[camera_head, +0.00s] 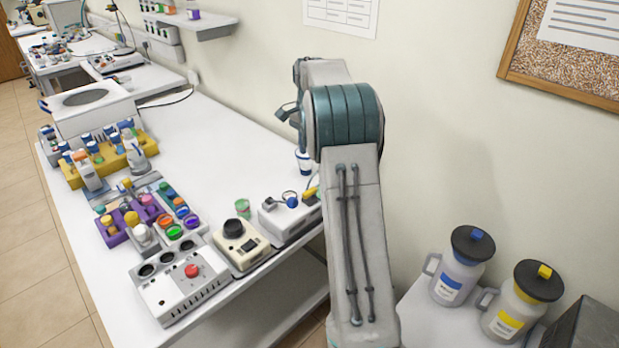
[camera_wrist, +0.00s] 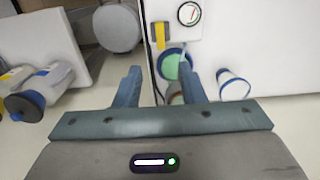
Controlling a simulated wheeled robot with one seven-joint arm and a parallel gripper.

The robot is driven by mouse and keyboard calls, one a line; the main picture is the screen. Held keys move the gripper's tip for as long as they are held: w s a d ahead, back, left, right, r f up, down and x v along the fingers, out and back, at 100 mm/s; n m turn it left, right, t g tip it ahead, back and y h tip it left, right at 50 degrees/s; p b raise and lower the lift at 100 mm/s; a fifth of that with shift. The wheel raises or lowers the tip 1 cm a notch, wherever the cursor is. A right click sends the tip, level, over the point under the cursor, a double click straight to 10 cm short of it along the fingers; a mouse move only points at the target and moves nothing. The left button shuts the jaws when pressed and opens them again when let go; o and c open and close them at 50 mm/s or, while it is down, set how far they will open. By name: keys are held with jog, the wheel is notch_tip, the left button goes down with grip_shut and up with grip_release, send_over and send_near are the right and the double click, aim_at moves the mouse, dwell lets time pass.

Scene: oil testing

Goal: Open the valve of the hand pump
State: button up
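A white bench unit, which looks like the hand pump (camera_head: 283,222), stands near the table's front right edge, partly hidden by my arm. It has a blue round part (camera_head: 292,202) and a yellow part (camera_head: 310,192) on top. The wrist view shows a white unit with a dial gauge (camera_wrist: 189,13), a yellow part (camera_wrist: 159,36) and a blue-rimmed green round part (camera_wrist: 172,66). I cannot tell which part is the valve. My gripper (camera_wrist: 160,70) is open and empty, its fingers on either side of the round part in the picture. In the head view my arm hides it.
A blue-rimmed white cup (camera_wrist: 233,86) stands close to the right finger. A beige device with a black knob (camera_head: 234,229) and a green cup (camera_head: 242,207) are left of the unit. Blue-labelled (camera_head: 455,277) and yellow-labelled (camera_head: 512,310) jugs stand at right.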

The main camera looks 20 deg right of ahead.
aim_at(309, 191)
notch_tip(309, 191, down, 14)
jog(key=shift+r+p, duration=0.15)
jog(key=shift+p, duration=1.1)
grip_shut()
